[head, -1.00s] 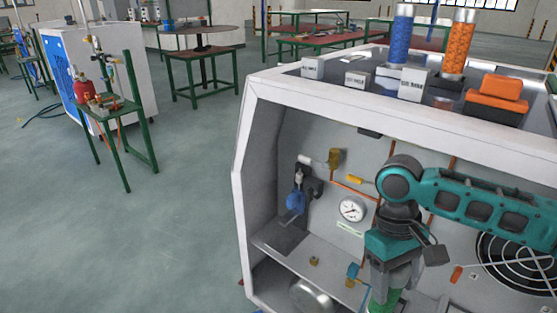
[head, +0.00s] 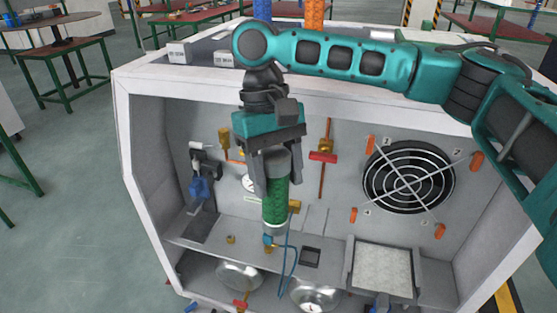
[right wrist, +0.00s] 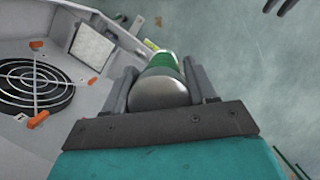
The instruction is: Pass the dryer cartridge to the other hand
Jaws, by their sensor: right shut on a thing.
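The dryer cartridge (head: 275,203) is a green cylinder with a grey metal cap. My right gripper (head: 270,185) points down and is shut on its upper part, holding it upright in front of the open cabinet. In the right wrist view the cartridge (right wrist: 160,85) sits between the two fingers of my right gripper (right wrist: 160,92), its grey rounded cap toward the camera. The cartridge's lower end is near a small blue fitting; I cannot tell whether they touch. My left gripper is not clearly in the head view; dark finger-like tips show at the top right of the right wrist view.
The white cabinet (head: 140,150) surrounds the cartridge, with a fan grille (head: 408,177) on its back wall. Below are a shelf (head: 205,232), round metal domes (head: 240,275) and a white filter panel (head: 382,268). Open floor (head: 75,220) lies to the left.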

